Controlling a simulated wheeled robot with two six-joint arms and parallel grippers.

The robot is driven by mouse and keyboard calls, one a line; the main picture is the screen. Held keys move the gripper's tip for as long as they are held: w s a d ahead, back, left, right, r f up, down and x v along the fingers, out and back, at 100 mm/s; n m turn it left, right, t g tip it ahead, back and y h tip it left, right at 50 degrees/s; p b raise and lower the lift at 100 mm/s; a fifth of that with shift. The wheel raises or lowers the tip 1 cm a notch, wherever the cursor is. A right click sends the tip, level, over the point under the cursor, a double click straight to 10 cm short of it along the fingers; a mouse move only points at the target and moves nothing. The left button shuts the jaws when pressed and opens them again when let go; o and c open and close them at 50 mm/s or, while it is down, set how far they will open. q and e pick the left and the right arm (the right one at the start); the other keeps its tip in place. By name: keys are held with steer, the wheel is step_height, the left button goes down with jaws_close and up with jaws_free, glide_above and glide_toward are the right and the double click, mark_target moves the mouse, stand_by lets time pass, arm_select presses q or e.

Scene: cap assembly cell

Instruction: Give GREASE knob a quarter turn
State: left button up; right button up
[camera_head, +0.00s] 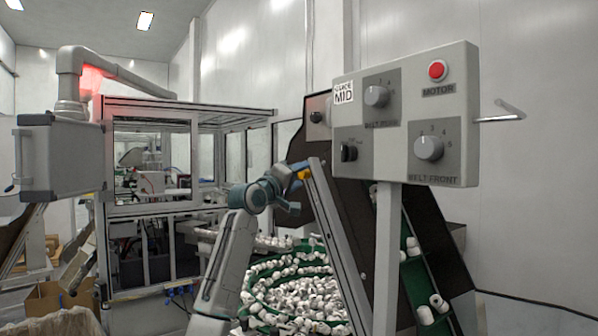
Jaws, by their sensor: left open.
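No label reading GREASE is legible. A knob (318,117) on a dark plate at the back is partly hidden behind the grey control panel (393,150); its label cannot be read. The panel carries a black knob (349,152) at lower left, a BELT FRONT knob (429,148) and an upper knob (376,96) whose label is blurred. My left gripper (294,190) is open, below and left of the panel, apart from all the knobs. It is small and partly merged with the frame behind it. My right gripper is out of view.
A red MOTOR button (437,70) sits at the panel's upper right, with a metal rod (502,113) sticking out beside it. The panel's post (387,260) and a slanted metal rail (338,250) stand near my arm. A green bowl (252,292) holds many white caps.

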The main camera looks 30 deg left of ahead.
arm_select(q)
steer(key=shift+w, duration=0.25)
steer(key=shift+c, duration=0.2)
steer(key=c, duration=1)
steer(key=shift+o, duration=0.2)
steer(key=shift+m, duration=0.3)
